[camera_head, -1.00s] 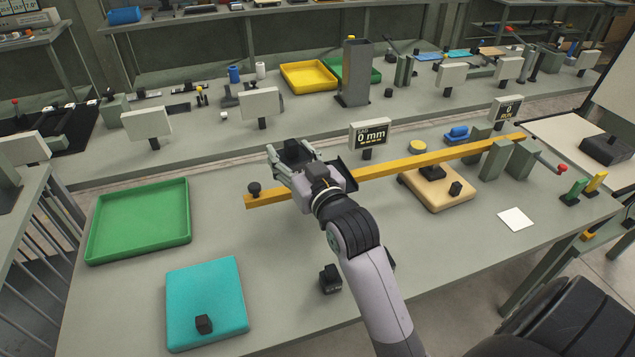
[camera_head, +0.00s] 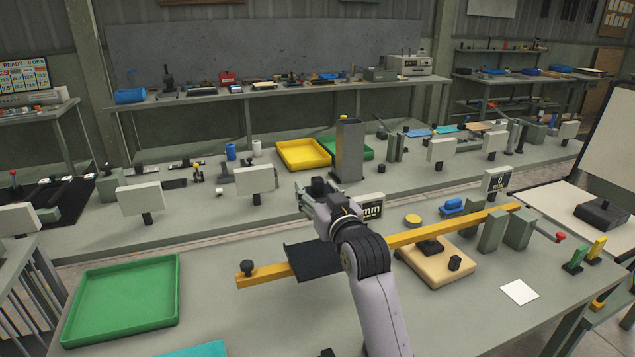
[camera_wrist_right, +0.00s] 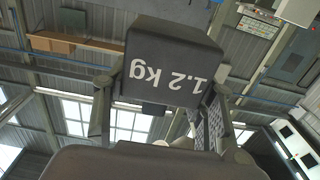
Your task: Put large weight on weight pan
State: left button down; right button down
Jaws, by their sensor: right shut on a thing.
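My right gripper (camera_head: 318,192) is shut on a dark block, the large weight (camera_wrist_right: 172,62), which is marked "1.2 kg" in the right wrist view. The weight also shows as a dark top between the fingers in the head view (camera_head: 318,185). The weight pan (camera_head: 313,262) is a black tray at the yellow beam (camera_head: 412,237), left of centre. In the head view, the gripper and weight appear above and beyond the pan. My right arm hides part of the pan's right side. My left gripper is not in view.
A peach base (camera_head: 440,262) with dark blocks sits under the beam. A small display (camera_head: 371,209) stands behind it, partly covered by my wrist. A green tray (camera_head: 122,300) is at left, and a teal mat (camera_head: 195,350) is at the bottom edge.

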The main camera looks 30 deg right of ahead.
notch_tip(320, 180, down, 12)
jog(key=shift+f, duration=0.2)
dwell(0.4)
jog(key=shift+f+b, duration=0.45)
jog(key=shift+f, duration=0.1)
jog(key=c, duration=0.7)
grip_release()
jog(key=shift+s+f, duration=0.1)
jog(key=shift+f, duration=0.1)
jog(key=shift+r, duration=0.2)
jog(key=v, duration=1.2)
jog(key=shift+r+b, duration=0.35)
